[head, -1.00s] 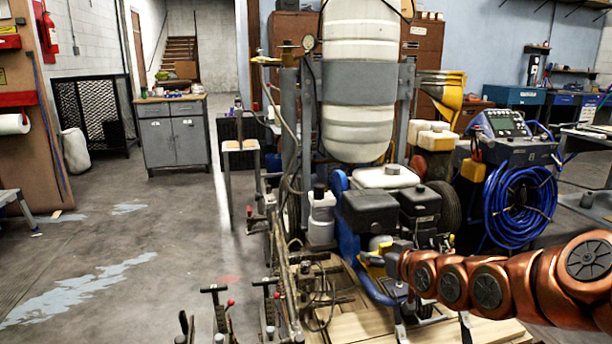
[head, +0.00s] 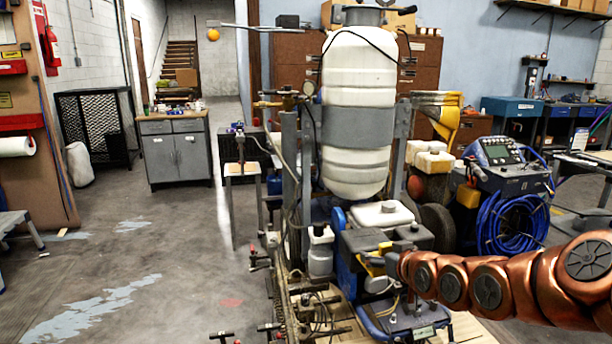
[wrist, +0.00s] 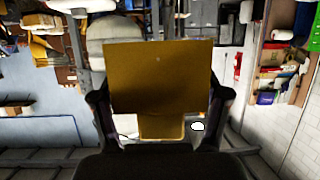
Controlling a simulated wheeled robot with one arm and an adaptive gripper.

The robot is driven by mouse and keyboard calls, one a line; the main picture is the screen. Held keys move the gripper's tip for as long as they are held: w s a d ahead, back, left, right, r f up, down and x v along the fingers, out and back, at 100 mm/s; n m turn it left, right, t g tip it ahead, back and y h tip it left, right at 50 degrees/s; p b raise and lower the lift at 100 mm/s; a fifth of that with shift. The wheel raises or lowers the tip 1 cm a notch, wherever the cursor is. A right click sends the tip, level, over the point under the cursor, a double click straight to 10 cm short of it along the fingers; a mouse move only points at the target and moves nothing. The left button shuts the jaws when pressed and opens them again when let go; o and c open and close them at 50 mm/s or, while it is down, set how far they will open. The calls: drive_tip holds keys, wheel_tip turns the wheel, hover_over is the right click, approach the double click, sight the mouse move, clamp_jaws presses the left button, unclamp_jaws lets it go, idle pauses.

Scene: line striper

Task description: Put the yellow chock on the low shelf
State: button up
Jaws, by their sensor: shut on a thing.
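The yellow chock (wrist: 158,75) fills the middle of the wrist view, with a broad flat face and a narrower part below it. My gripper (wrist: 155,105) is shut on it, with a dark finger at each side. In the head view my gripper (head: 388,264) is at the end of my copper arm, in front of the striper's engine; a little yellow shows beside it, and I cannot tell whether that is the chock. I cannot tell which surface is the low shelf.
The line striper with its white tank (head: 358,150) stands close ahead. A machine with a blue hose (head: 515,210) is to the right. A grey cabinet (head: 175,158) and a small stand (head: 241,172) are behind on the left. The floor (head: 130,250) at left is open.

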wheel_tip(320, 180, up, 14)
drive_tip(key=p, duration=1.3)
drive_tip(key=shift+m+h, duration=0.6)
drive_tip(key=shift+h, duration=0.1)
drive_tip(key=f, duration=0.2)
drive_tip(key=w+a+f, duration=0.1)
drive_tip(key=f, duration=0.1)
drive_tip(key=w+a+f, duration=0.1)
drive_tip(key=f, duration=0.1)
drive_tip(key=shift+f, duration=0.1)
drive_tip(key=f, duration=0.2)
drive_tip(key=d+f+m+h, duration=0.1)
drive_tip(key=f, duration=0.1)
drive_tip(key=f+h, duration=0.1)
drive_tip(key=f, duration=0.1)
drive_tip(key=shift+w+d+m+t, duration=0.2)
drive_tip(key=shift+w+m+t, duration=0.2)
drive_tip(key=shift+d+f+h, duration=0.3)
drive_tip(key=shift+f, duration=0.2)
